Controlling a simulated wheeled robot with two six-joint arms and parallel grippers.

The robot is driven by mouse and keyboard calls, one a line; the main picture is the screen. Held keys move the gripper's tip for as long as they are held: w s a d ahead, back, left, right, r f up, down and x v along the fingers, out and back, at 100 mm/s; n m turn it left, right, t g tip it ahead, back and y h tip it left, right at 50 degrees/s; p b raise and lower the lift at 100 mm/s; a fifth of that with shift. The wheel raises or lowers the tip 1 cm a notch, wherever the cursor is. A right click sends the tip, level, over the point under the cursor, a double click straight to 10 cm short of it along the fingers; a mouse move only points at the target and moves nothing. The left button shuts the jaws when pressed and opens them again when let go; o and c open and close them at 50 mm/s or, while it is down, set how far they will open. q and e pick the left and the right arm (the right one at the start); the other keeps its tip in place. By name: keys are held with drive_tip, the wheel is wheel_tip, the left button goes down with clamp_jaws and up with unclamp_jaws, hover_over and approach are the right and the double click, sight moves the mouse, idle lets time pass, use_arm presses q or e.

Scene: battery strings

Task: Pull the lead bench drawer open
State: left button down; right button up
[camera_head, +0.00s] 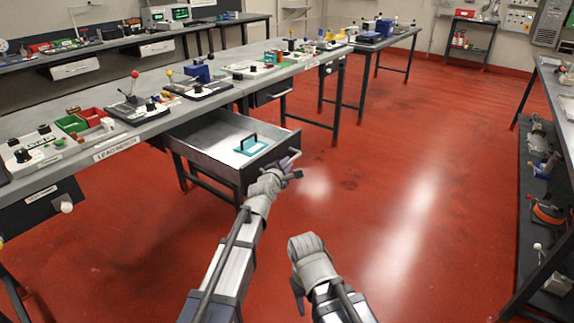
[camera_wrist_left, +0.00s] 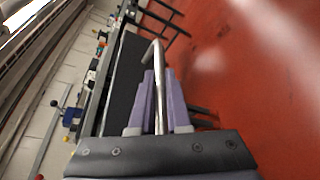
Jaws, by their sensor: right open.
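The lead bench (camera_head: 150,135) runs along the left side and carries a "LEAD BENCH" label. Its grey drawer (camera_head: 213,165) stands pulled out from the bench, with a teal piece with a dark handle (camera_head: 250,146) lying inside. My left gripper (camera_head: 290,163) is at the drawer's front. In the left wrist view, its purple fingers (camera_wrist_left: 161,100) lie close on both sides of the metal drawer handle (camera_wrist_left: 157,62), shut on it. My right gripper (camera_head: 308,247) is lower, over the red floor and away from the drawer; its fingers are hard to make out.
Several devices and trays, among them a red and green tray (camera_head: 85,120), stand on the bench top. A closed drawer (camera_head: 272,92) sits farther along. A shelf unit (camera_head: 545,170) stands at the right. The red floor (camera_head: 420,180) between is clear.

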use_arm(q)
drive_tip(key=c, duration=0.9)
unclamp_jaws()
drive_tip(key=p+v, duration=0.1)
drive_tip(key=v, duration=0.6)
drive_tip(key=shift+s+a+r+p, duration=0.15)
drive_tip(key=shift+s+p, duration=0.15)
drive_tip(key=shift+p, duration=0.05)
